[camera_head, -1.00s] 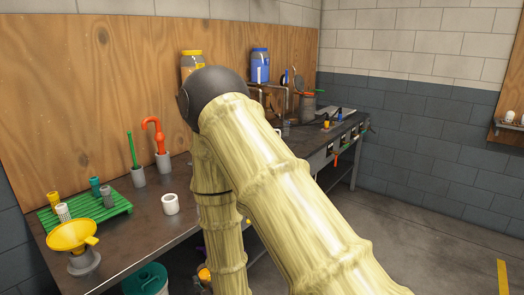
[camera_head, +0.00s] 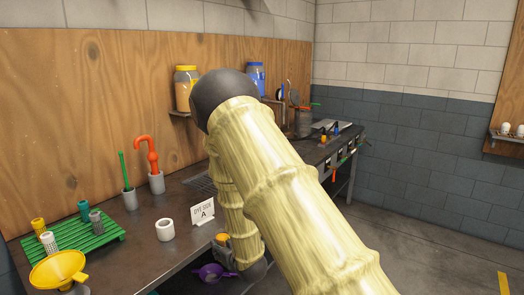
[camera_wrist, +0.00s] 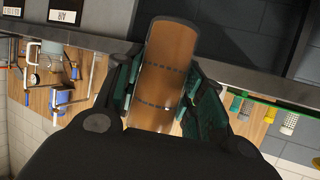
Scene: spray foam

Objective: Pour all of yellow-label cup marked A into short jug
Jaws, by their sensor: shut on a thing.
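My gripper (camera_wrist: 158,100) is shut on a see-through cup (camera_wrist: 164,65) in the wrist view, with dark green fingers on both sides. The cup has dark dashed lines around it and looks brown; I cannot tell whether that is its contents or the wood behind. No yellow label or letter A shows on it. I cannot make out the short jug for certain. A purple vessel (camera_head: 211,272) shows low beside my arm, with a grey and yellow-orange thing (camera_head: 222,243) just above it.
An orange hooked thing (camera_head: 152,152) stands behind. Bare bench lies around the ring.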

